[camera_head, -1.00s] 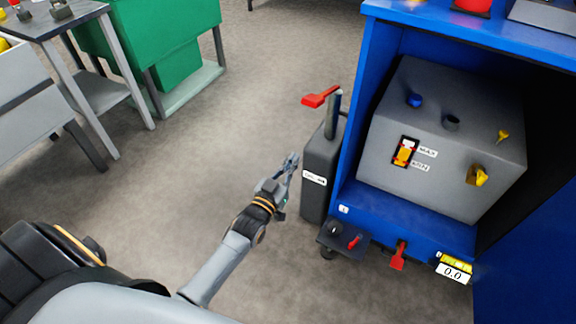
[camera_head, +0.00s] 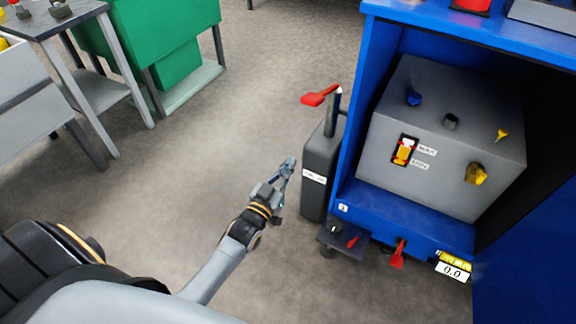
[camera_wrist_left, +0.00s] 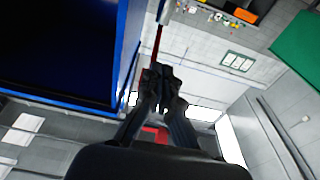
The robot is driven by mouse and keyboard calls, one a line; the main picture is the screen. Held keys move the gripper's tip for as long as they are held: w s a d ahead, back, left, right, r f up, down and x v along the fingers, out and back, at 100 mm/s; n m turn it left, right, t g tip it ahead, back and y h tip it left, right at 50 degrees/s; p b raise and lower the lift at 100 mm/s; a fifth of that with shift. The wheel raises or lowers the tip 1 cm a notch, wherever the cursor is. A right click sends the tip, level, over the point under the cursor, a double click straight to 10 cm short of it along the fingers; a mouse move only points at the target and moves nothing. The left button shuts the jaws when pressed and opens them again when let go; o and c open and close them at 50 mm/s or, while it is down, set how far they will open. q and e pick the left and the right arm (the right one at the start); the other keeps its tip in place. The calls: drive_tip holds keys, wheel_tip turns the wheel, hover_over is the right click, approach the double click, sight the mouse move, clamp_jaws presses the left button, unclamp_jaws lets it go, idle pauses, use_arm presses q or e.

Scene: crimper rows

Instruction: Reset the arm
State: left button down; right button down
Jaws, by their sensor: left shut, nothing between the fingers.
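My left arm reaches in from the bottom left in the head view. My left gripper (camera_head: 287,166) is shut and empty, over the floor just left of a dark grey box (camera_head: 320,165) with a post and a red lever (camera_head: 319,96). In the left wrist view the shut fingers (camera_wrist_left: 162,88) show at the middle, with nothing held between them. My right gripper is not in view.
A blue cabinet (camera_head: 353,125) stands at right, holding a grey panel box (camera_head: 447,140) with knobs and a yellow switch. A small dark ledge (camera_head: 343,240) juts out below. A green cabinet (camera_head: 165,35) and grey table (camera_head: 55,22) stand upper left. The middle floor is open.

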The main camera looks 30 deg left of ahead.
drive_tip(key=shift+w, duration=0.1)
